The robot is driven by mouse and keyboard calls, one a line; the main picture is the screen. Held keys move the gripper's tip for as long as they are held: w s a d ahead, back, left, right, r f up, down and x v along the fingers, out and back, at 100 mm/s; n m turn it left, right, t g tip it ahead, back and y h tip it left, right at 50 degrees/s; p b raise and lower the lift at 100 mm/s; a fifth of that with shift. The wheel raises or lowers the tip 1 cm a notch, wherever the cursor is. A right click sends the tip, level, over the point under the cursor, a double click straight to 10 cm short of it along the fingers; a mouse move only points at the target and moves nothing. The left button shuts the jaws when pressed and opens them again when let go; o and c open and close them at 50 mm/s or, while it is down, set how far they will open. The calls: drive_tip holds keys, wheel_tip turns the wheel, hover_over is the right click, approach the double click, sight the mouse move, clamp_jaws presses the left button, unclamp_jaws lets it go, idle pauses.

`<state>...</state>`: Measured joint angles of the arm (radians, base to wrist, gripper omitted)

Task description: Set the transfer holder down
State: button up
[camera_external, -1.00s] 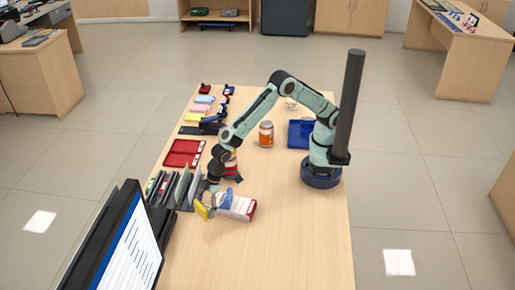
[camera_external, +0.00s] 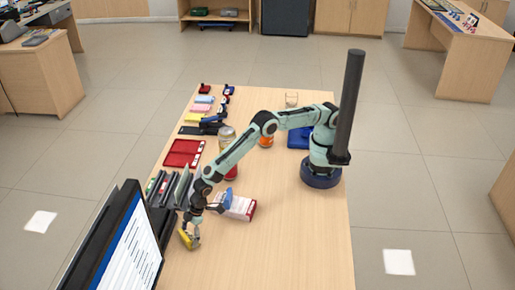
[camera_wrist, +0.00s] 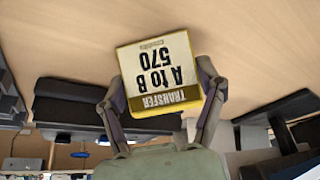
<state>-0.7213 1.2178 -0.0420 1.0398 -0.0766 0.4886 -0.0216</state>
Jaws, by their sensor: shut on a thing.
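The transfer holder is a yellow-edged block with a pale card reading "TRANSFER A to B 570" (camera_wrist: 160,75). It fills the middle of the wrist view, with the print upside down. In the external view the holder (camera_external: 187,241) is a small yellow shape, low over the near left part of the table. My gripper (camera_wrist: 163,108) is shut on the holder, with one finger on each side of it. In the external view my gripper (camera_external: 192,232) points down. I cannot tell whether the holder touches the table.
A white and red box (camera_external: 240,208) lies just right of my gripper, with a blue item (camera_external: 224,197) at it. A row of upright folders (camera_external: 178,188) and a monitor (camera_external: 125,245) stand to the left. The table (camera_external: 280,250) is clear toward the near right.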

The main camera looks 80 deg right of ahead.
drive_tip(key=o, duration=1.2)
drive_tip(key=shift+f, duration=0.1)
drive_tip(key=shift+c, duration=0.2)
drive_tip(key=v, duration=1.2)
drive_tip(key=shift+d+r, duration=0.1)
drive_tip(key=shift+r, duration=0.1)
